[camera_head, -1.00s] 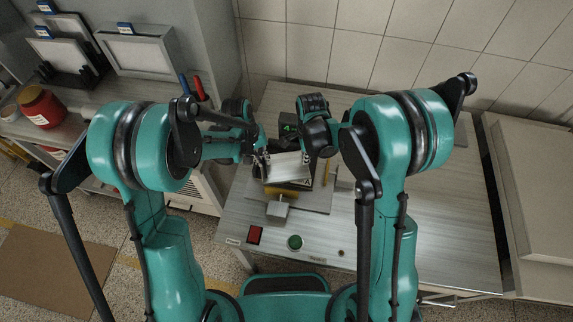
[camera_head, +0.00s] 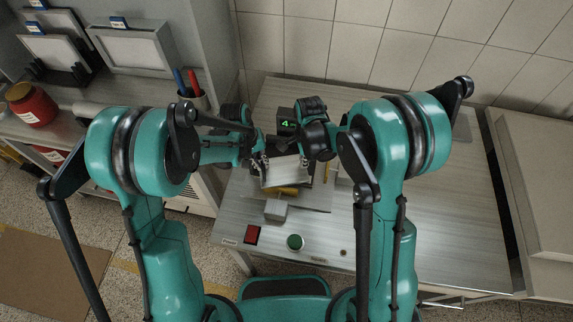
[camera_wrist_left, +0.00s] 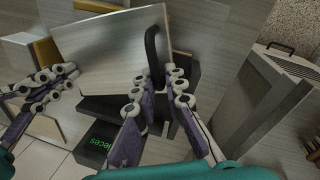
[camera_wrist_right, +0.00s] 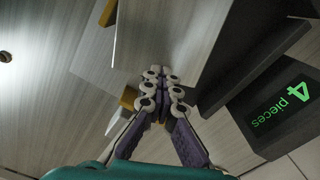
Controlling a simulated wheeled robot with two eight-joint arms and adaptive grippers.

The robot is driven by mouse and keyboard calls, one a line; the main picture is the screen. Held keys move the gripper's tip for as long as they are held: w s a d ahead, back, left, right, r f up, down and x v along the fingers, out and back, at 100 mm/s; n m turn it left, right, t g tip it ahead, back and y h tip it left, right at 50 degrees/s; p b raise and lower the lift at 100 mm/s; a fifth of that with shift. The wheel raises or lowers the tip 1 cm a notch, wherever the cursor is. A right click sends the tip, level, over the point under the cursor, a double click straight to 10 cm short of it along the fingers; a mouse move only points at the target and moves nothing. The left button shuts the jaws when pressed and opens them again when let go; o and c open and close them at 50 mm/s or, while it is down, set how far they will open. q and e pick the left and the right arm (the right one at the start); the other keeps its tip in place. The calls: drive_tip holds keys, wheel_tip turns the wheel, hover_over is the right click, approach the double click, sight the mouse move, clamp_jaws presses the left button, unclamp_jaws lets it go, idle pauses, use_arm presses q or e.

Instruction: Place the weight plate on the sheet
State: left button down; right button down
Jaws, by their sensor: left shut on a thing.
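The weight plate (camera_head: 284,173) is a flat grey metal rectangle with a black curved handle (camera_wrist_left: 152,50). It is held tilted above the worktable, between my two grippers in the head view. My left gripper (camera_wrist_left: 162,84) is shut on it near the lower end of the handle. My right gripper (camera_wrist_right: 163,76) has its fingertips together close to the plate's edge; whether they touch it is unclear. It also shows in the left wrist view (camera_wrist_left: 68,72). A thin grey sheet-like rectangle (camera_head: 318,202) lies on the table partly under the plate; I cannot tell whether it is the sheet.
A black scale display (camera_head: 287,124) reading 4 stands behind the plate. A small grey block (camera_head: 276,210) and a yellow piece (camera_head: 290,191) are in front. Red (camera_head: 252,234) and green (camera_head: 295,242) pads lie at the table's front.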

use_arm(q)
drive_tip(key=c, duration=1.8)
unclamp_jaws()
drive_tip(key=shift+f, duration=0.15)
use_arm(e)
drive_tip(key=c, duration=2.1)
unclamp_jaws()
drive_tip(key=shift+f, duration=0.2)
use_arm(q)
drive_tip(key=shift+o, duration=1.1)
use_arm(e)
drive_tip(key=o, duration=0.4)
drive_tip(key=shift+r, duration=0.1)
drive_tip(key=shift+r, duration=0.15)
use_arm(q)
wheel_tip(320, 180, up, 12)
drive_tip(key=a, duration=0.2)
drive_tip(key=shift+s+a, duration=0.15)
drive_tip(key=shift+s, duration=0.05)
use_arm(e)
wheel_tip(320, 180, up, 12)
drive_tip(key=shift+f, duration=0.15)
